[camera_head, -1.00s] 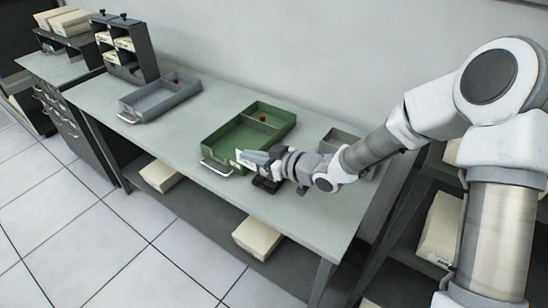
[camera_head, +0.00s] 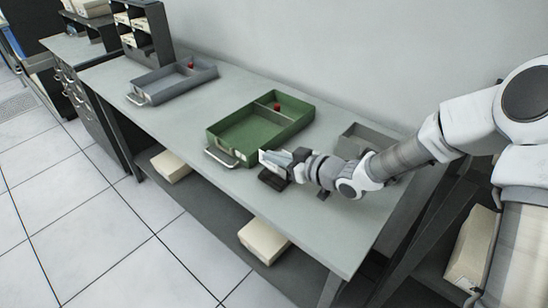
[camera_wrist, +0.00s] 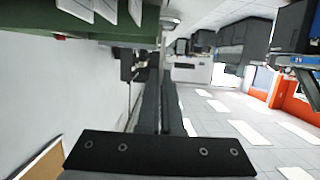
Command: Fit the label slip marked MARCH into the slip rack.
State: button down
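My gripper (camera_head: 291,158) is low over the bench and points left, close to the right corner of the green tray. A pale slip (camera_head: 268,158) shows at the fingertips. Whether the fingers grip it is not clear. In the wrist view, which looks upside down, several white slips (camera_wrist: 106,9) stand in front of the green tray. The dark fingers (camera_wrist: 160,105) lie close together there, and a thin light line runs between them. No lettering is readable, so I cannot tell which slip says MARCH. A small dark block (camera_head: 273,179), possibly the slip rack, sits just below the gripper.
The green tray (camera_head: 228,128) holds a small red object. A grey tray (camera_head: 140,88) and a dark pigeonhole rack (camera_head: 160,40) stand further left. A grey bin (camera_head: 362,135) is behind my arm. The bench (camera_head: 185,125) is clear between the trays. Boxes lie on the shelf below.

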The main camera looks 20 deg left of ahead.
aim_at(274, 170)
jog(key=shift+f, duration=0.15)
jog(key=shift+d+f+b, duration=0.1)
jog(key=shift+f+b, duration=1.6)
jog(key=shift+f, duration=0.25)
jog(key=shift+f, duration=0.15)
jog(key=shift+f+b, duration=0.75)
jog(key=shift+f, duration=0.05)
jog(key=c, duration=1)
grip_release()
